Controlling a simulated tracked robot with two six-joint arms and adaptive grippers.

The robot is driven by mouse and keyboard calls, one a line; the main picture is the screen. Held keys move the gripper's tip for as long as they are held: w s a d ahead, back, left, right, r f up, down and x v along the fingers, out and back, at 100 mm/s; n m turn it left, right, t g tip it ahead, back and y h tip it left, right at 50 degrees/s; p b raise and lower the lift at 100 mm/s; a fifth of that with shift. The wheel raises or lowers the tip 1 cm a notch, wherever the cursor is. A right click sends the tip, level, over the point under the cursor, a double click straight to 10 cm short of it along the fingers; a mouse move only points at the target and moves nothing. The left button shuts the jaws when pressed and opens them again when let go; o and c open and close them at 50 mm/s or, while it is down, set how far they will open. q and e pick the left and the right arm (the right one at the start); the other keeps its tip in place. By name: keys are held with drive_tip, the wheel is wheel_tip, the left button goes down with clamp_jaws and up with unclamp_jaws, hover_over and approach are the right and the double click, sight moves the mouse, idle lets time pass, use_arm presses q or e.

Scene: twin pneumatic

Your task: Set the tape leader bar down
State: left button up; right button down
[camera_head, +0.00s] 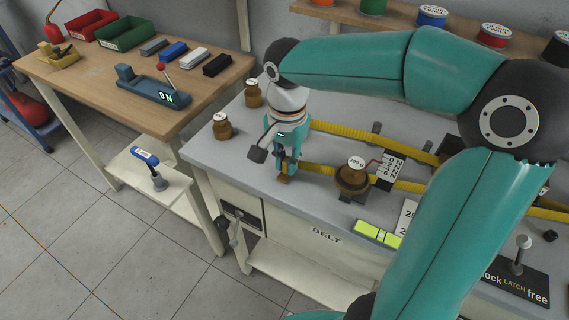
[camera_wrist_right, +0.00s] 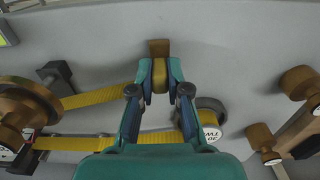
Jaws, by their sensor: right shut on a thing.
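The right gripper (camera_head: 287,165) is at the left part of the grey bench, above its front edge, fingers pointing down. In the right wrist view, the right gripper (camera_wrist_right: 160,88) is shut on the tape leader bar (camera_wrist_right: 158,48), a small brown block whose end shows past the fingertips. The bar (camera_head: 284,179) also shows under the fingers in the head view; I cannot tell whether it touches the bench. The yellow tape (camera_head: 360,133) runs in two strands to the right from near the gripper, one passing the brass drum (camera_head: 353,182). The left gripper is not in view.
Two small brass weights (camera_head: 222,127) stand at the bench's left end. A lime-green level (camera_head: 377,234) lies near the front edge, with a black latch plate (camera_head: 530,287) further right. A wooden bench (camera_head: 90,78) with trays and blocks stands at left. The bench's left front corner is clear.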

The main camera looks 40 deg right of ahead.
sight(287, 160)
drive_tip(key=shift+f, duration=0.2)
drive_tip(key=shift+f, duration=0.2)
drive_tip(key=c, duration=1.1)
unclamp_jaws()
drive_tip(key=shift+r, duration=0.1)
drive_tip(key=shift+c, duration=0.2)
drive_tip(key=shift+r, duration=0.1)
drive_tip(key=shift+r, duration=0.3)
wheel_tip(287, 160, up, 12)
drive_tip(key=p, duration=0.2)
drive_tip(key=shift+f, duration=0.25)
